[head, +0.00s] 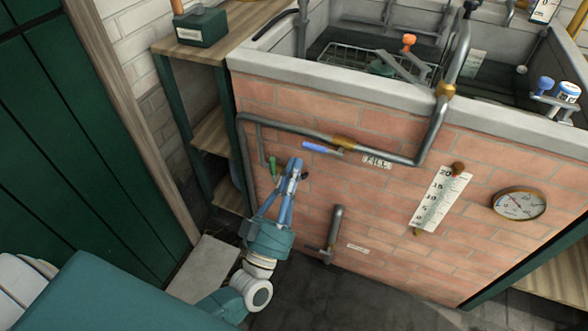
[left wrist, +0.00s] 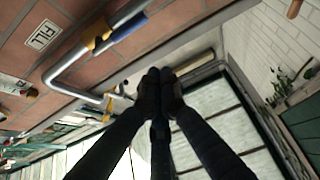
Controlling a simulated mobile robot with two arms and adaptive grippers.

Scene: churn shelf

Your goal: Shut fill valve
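The fill valve (head: 343,142) is a brass body on a grey pipe along the brick front, beside a white FILL label (head: 377,162). Its blue lever (head: 319,148) points left, roughly along the pipe. In the left wrist view the brass valve (left wrist: 97,36), blue lever (left wrist: 131,27) and FILL label (left wrist: 43,36) are at upper left. My left gripper (head: 294,163) is below and left of the lever, apart from it. Its fingertips (left wrist: 159,76) are together with nothing visible between them. My right gripper is in neither view.
A green lever (head: 272,166) hangs on a thinner pipe just left of my left gripper. A lower pipe (head: 335,228), a level scale (head: 440,199) and a round gauge (head: 519,204) are on the brick front. Wooden shelves (head: 212,133) stand left of it.

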